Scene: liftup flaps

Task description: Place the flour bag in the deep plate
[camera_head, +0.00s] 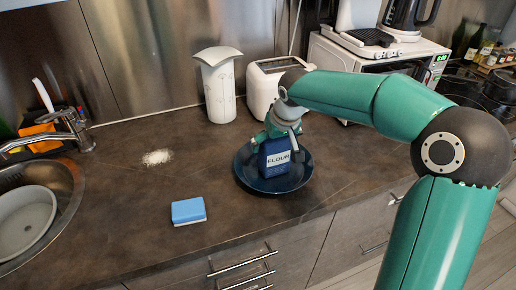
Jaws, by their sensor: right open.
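The flour bag (277,160) is dark blue with a white label reading FLOUR. It stands upright within the outline of the dark blue deep plate (297,183) on the counter. My right gripper (275,137) is open at the top of the bag, coming down from above and behind it. Whether its fingers touch the bag is hard to see. The bag's base is low in the plate, and I cannot tell exactly how it rests there. My left gripper does not show.
A blue and white sponge (188,210) and a patch of white powder (157,157) lie left of the plate. A sink (68,196) is at the far left. A white canister (219,88) and a toaster (262,88) stand behind. The counter between sponge and plate is clear.

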